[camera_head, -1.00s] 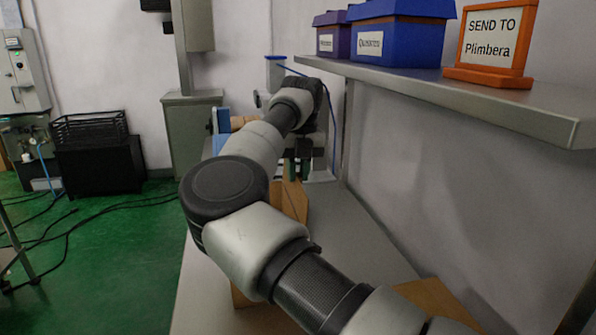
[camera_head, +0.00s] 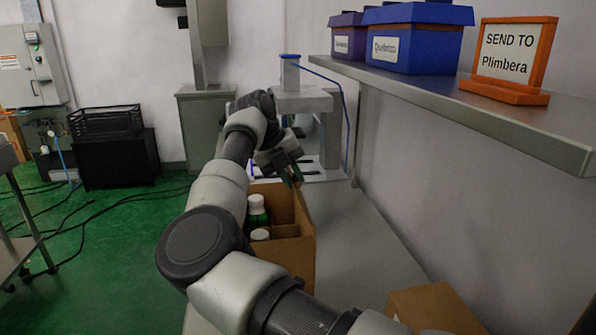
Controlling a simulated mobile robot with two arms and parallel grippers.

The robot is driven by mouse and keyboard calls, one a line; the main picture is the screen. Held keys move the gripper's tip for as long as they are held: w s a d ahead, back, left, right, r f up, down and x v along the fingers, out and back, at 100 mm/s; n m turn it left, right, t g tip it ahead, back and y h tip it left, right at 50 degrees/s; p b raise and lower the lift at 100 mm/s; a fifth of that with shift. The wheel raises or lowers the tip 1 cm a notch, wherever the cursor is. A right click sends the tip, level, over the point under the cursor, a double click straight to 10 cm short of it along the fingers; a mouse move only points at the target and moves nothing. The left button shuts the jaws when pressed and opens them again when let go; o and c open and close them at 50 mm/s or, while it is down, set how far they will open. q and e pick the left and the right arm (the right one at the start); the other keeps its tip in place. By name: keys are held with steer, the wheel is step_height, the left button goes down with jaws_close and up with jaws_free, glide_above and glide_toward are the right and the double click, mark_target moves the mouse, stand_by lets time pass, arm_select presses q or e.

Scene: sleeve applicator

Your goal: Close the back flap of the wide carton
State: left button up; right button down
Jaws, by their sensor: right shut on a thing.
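A brown carton (camera_head: 298,254) stands on the bench with its top open toward me. White bottles with green labels (camera_head: 258,212) stand inside, beside a cardboard divider. My right gripper (camera_head: 293,178) is at the carton's back upper edge, its fingers shut on cardboard there. That cardboard seems to be the back flap, but the fingers and wrist hide most of it. My right arm covers the carton's left side. My left gripper is not in view.
Another brown carton (camera_head: 435,308) sits at the front right of the bench (camera_head: 365,240). A grey machine (camera_head: 302,100) stands behind the open carton. A shelf (camera_head: 520,120) with blue (camera_head: 415,45) and purple bins and an orange-framed sign (camera_head: 508,60) overhangs the right side.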

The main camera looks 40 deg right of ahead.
steer(key=shift+w+a+h, duration=0.1)
steer(key=shift+a+h, duration=0.05)
steer(key=shift+h, duration=0.15)
steer(key=c, duration=1.1)
jaws_free()
steer(key=shift+f, duration=0.1)
steer(key=p+v, duration=0.1)
steer(key=v, duration=1)
steer(key=shift+a+f, duration=0.1)
steer(key=shift+f, duration=0.05)
